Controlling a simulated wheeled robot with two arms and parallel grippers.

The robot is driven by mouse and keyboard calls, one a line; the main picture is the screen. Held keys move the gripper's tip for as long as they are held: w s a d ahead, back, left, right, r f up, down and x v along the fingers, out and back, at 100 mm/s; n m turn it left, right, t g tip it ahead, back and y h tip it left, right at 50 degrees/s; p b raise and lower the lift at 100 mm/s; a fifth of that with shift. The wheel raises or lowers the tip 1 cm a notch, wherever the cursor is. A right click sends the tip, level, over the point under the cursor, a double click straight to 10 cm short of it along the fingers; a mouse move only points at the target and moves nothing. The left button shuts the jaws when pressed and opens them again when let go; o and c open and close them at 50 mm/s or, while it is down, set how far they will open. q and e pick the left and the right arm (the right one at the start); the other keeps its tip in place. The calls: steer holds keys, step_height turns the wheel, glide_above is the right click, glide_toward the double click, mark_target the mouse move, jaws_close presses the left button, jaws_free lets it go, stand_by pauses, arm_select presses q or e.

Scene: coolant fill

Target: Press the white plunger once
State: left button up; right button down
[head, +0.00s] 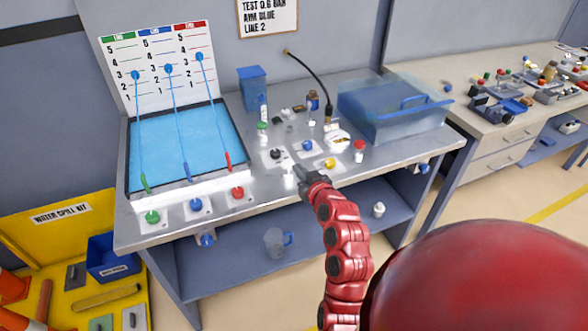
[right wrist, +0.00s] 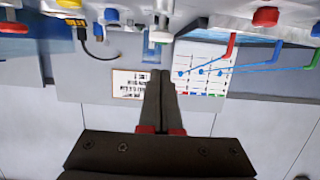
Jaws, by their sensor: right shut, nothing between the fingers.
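My right gripper (head: 302,178) is shut and empty, above the front edge of the bench. It also shows in the right wrist view (right wrist: 160,76), with both fingers together. A small white part (head: 297,171) lies right at the fingertips in the head view; it may be the white plunger, but the gripper partly covers it. I cannot tell whether they touch. Around it are a black plunger (head: 276,154), a blue plunger (head: 308,146) and a yellow plunger (head: 329,163) on white bases. My left gripper is not in view.
Green (head: 152,217), blue (head: 196,205) and red (head: 238,193) knobs line the bench's front left. A blue pool (head: 190,140) lies behind them. A clear blue bin (head: 393,120) stands at the right.

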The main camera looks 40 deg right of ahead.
steer(key=shift+b+v, duration=0.3)
steer(key=shift+v, duration=1.2)
